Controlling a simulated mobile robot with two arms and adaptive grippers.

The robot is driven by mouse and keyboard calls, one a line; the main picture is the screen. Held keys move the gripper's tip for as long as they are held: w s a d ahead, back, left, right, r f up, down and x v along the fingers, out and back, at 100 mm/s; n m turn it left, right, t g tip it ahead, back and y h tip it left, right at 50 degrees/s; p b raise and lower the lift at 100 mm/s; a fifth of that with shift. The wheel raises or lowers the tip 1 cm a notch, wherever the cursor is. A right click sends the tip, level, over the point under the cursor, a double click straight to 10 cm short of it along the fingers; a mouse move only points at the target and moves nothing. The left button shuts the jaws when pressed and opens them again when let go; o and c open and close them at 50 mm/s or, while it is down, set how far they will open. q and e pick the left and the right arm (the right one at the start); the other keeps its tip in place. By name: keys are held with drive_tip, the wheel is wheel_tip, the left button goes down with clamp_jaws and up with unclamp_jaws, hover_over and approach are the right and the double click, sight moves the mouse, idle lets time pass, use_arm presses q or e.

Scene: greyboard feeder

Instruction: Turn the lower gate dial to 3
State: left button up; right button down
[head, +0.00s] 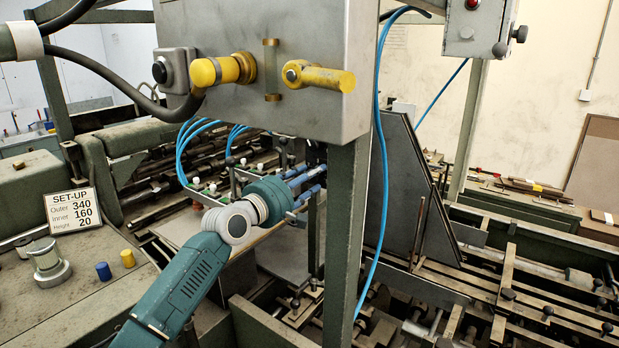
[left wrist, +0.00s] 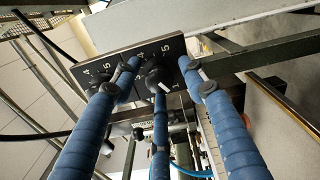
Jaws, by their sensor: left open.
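A black dial plate (left wrist: 172,52) with white numbers shows in the left wrist view. A round black dial knob (left wrist: 153,74) on it sits between the blue fingers of my left gripper (left wrist: 157,80). Its white pointer mark appears to face toward the 1. A second set of numbers lies to the left on the plate, its knob mostly hidden by a finger. I cannot tell which dial is the lower one. The fingers are open around the knob, contact unclear. In the head view my left gripper (head: 308,184) reaches behind the grey post, with the plate hidden there. My right gripper is not in view.
A grey control box (head: 265,110) with yellow handles hangs above my left gripper. The green post (head: 346,240) and blue hoses (head: 374,200) stand close on its right. A SET-UP sign (head: 72,210) reads Outer 340, Inner 160, Height 20.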

use_arm(q)
drive_tip(key=shift+c, duration=0.3)
drive_tip(key=c, duration=0.9)
clamp_jaws()
